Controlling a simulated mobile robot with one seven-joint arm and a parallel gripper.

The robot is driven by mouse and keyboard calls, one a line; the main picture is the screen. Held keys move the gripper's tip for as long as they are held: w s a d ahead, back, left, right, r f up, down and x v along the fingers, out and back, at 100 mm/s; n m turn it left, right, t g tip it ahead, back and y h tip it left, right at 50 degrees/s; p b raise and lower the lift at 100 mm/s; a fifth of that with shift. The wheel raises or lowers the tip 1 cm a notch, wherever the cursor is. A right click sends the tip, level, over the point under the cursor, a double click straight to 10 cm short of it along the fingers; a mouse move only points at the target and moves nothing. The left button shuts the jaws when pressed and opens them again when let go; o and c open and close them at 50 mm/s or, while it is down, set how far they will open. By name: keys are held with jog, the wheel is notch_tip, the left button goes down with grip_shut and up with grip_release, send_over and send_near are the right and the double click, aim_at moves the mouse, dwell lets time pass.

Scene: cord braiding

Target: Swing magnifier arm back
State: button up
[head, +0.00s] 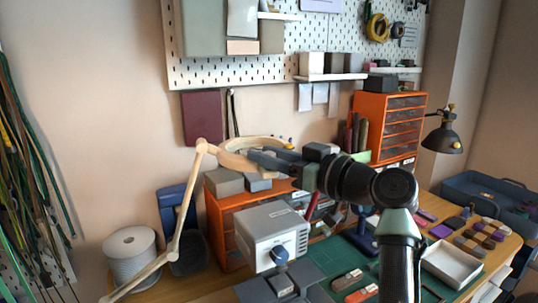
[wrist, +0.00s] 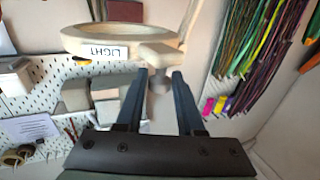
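The magnifier (head: 236,152) is a beige ring lens on a jointed beige arm (head: 188,202), which rises from the lower left of the head view to an elbow and then reaches right. In the wrist view its ring (wrist: 85,42) carries a "LIGHT" label, with a bracket and a short knob (wrist: 159,80) at its right side. My gripper (head: 253,156) reaches in from the right at the ring. Its two dark fingers, in the wrist view too (wrist: 160,74), stand apart with the knob showing between them. I cannot tell whether they press on it.
Below the ring are grey blocks (head: 224,181) on an orange drawer unit (head: 220,222), and a grey-white machine (head: 272,236). A white spool (head: 131,255) stands near the lower arm. A pegboard (head: 330,35) is behind; hanging cords (head: 28,170) are at far left.

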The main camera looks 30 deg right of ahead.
jog(key=o, duration=0.3)
jog(key=b+v, duration=0.1)
jog(key=v, duration=1.2)
jog(key=shift+r, duration=0.1)
